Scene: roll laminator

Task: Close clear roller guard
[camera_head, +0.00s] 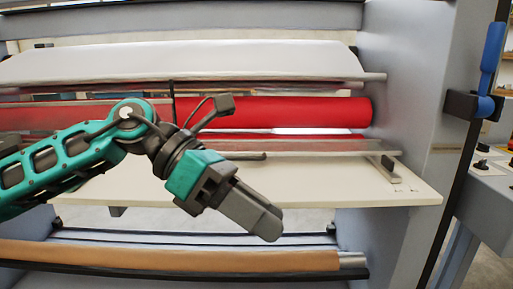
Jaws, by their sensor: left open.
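The roll laminator fills the view, with a red roller (300,112) across its middle. A clear guard seems to lie across the front of the rollers. Its pale lower bar (340,147) runs above the cream table, and a dark handle (250,156) shows there, partly behind my arm. I cannot tell the guard's exact angle. My left gripper (268,226) reaches in from the left, in front of and below the handle, pointing down and right. It is open and empty, with its fingers overlapping in this view. My left arm hides the left part of the guard and rollers. My right gripper is not in view.
The cream table (390,193) juts out below the rollers. A white roll (190,62) lies above, and a brown roll (170,256) lies below. A grey side post (405,80) and a blue lever (491,55) stand at the right.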

